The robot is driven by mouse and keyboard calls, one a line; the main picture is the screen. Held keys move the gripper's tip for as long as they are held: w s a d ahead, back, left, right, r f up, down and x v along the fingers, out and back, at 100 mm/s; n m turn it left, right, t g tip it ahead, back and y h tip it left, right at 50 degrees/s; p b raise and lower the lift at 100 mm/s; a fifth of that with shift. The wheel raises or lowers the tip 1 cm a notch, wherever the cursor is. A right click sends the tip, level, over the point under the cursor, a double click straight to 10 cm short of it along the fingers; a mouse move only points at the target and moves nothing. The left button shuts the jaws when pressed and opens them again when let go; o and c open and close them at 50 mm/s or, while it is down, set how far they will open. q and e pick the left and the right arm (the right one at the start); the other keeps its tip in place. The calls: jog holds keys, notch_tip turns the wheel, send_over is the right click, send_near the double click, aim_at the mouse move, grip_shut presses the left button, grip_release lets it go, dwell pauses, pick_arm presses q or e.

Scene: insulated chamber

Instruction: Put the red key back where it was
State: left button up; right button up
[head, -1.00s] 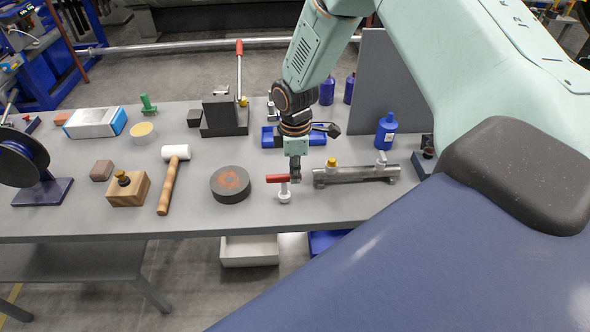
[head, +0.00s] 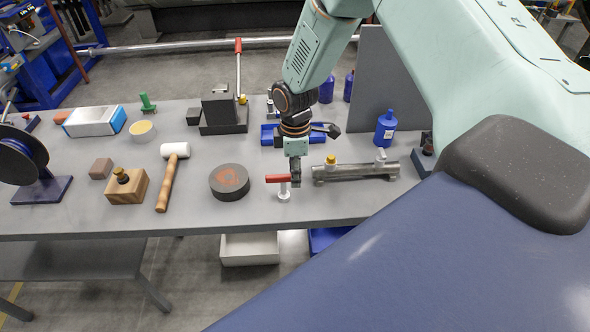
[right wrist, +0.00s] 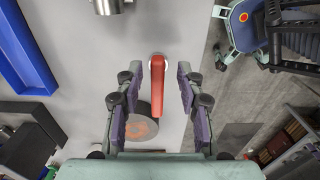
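The red key (head: 278,178) is a red bar-shaped handle on top of a small white post (head: 284,194) near the front edge of the bench. In the right wrist view the red key (right wrist: 157,88) lies lengthwise between my fingers, with a gap on both sides. My right gripper (head: 295,180) points down at the post, right at the key's right end in the head view. In the right wrist view the right gripper (right wrist: 158,92) is open. My left gripper is not in view.
A dark round puck (head: 229,182) stands left of the key. A grey metal bar fixture (head: 355,172) lies to the right, and a blue tray (head: 268,136) is behind. A mallet (head: 168,182) and wooden block (head: 127,187) are farther left. The bench's front edge is close.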

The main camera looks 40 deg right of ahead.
jog(key=shift+w, duration=0.1)
jog(key=shift+w+r, duration=0.1)
jog(key=shift+r, duration=0.35)
notch_tip(320, 180, up, 11)
jog(key=s+a+f+m+y, duration=0.1)
jog(key=s+a+f+m, duration=0.2)
jog(key=s+a+f, duration=0.35)
jog(key=s+a+f+m, duration=0.3)
jog(key=s+f, duration=0.4)
jog(key=f, duration=0.3)
jog(key=s+f+m+h, duration=0.1)
jog(key=s+f+m, duration=0.15)
jog(key=s, duration=0.65)
jog(key=s+f+m, duration=0.2)
jog(key=s+m, duration=0.2)
jog(key=s, duration=0.5)
notch_tip(320, 180, down, 18)
jog(key=a+b, duration=0.1)
jog(key=b, duration=1.7)
jog(key=shift+w+r, duration=0.2)
jog(key=shift+w, duration=0.25)
